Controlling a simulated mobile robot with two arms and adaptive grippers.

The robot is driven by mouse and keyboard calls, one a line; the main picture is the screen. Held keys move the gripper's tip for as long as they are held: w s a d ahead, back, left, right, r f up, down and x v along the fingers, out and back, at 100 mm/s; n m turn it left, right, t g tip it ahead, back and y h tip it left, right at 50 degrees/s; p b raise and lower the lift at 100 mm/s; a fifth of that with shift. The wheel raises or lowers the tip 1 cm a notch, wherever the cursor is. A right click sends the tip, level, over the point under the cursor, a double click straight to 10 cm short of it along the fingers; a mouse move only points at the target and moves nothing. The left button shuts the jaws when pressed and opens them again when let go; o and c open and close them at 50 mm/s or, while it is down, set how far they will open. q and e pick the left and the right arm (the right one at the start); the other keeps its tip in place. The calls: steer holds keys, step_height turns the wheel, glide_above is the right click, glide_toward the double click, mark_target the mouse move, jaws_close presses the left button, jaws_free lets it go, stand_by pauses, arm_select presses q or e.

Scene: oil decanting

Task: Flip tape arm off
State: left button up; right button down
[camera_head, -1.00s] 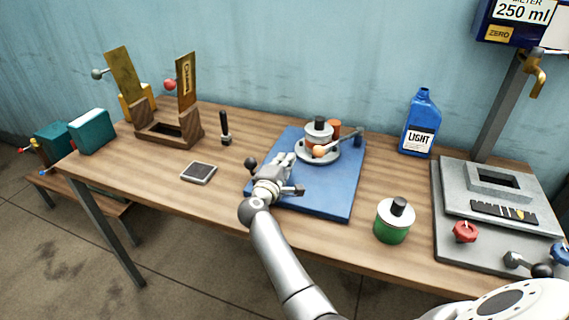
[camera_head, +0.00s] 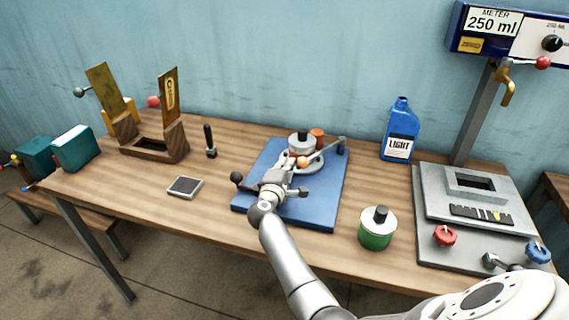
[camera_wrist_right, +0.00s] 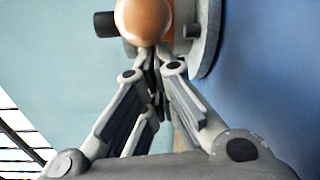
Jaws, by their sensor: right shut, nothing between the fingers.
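On the blue board (camera_head: 325,212) stands a round grey device (camera_head: 314,166) with a dark-topped cylinder. An orange ball knob (camera_head: 303,162) sits at its near side. A grey arm (camera_head: 332,149) with a small ball end reaches to the board's back right. I cannot tell which part is the tape arm. My right gripper (camera_head: 286,166) is shut and empty, just in front of the device. In the right wrist view the ball knob (camera_wrist_right: 144,20) is straight ahead of the closed fingertips (camera_wrist_right: 150,55); contact is unclear. My left gripper is not in view.
A green jar (camera_head: 376,236) stands right of the board, and a blue LIGHT bottle (camera_head: 402,130) behind it. A grey metering stand (camera_head: 430,222) with knobs fills the right. A wooden holder (camera_head: 133,151), a black-handled tool (camera_head: 209,140) and a flat tray (camera_head: 185,187) are left.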

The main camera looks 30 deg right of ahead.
steer(key=shift+s+r+n+p, duration=0.15)
steer(key=shift+s+n+p, duration=0.15)
steer(key=shift+s+p, duration=0.35)
steer(key=s+n+t+y+p, duration=0.1)
steer(key=s, duration=0.1)
steer(key=s+d+n+t+y+p, duration=0.1)
steer(key=s+p, duration=0.1)
steer(key=shift+s+r+y, duration=0.1)
steer(key=shift+s+y, duration=0.05)
steer(key=shift+y, duration=0.15)
steer(key=s+d+n+y, duration=0.1)
steer(key=s, duration=0.1)
steer(key=s+t+y, duration=0.1)
steer(key=s, duration=0.1)
steer(key=s+d+n+t+y+p, duration=0.1)
steer(key=s, duration=0.1)
steer(key=shift+d+f+n, duration=0.2)
steer(key=shift+d+n, duration=0.1)
steer(key=shift+s+d, duration=0.35)
steer(key=shift+d, duration=0.05)
steer(key=shift+f, duration=0.1)
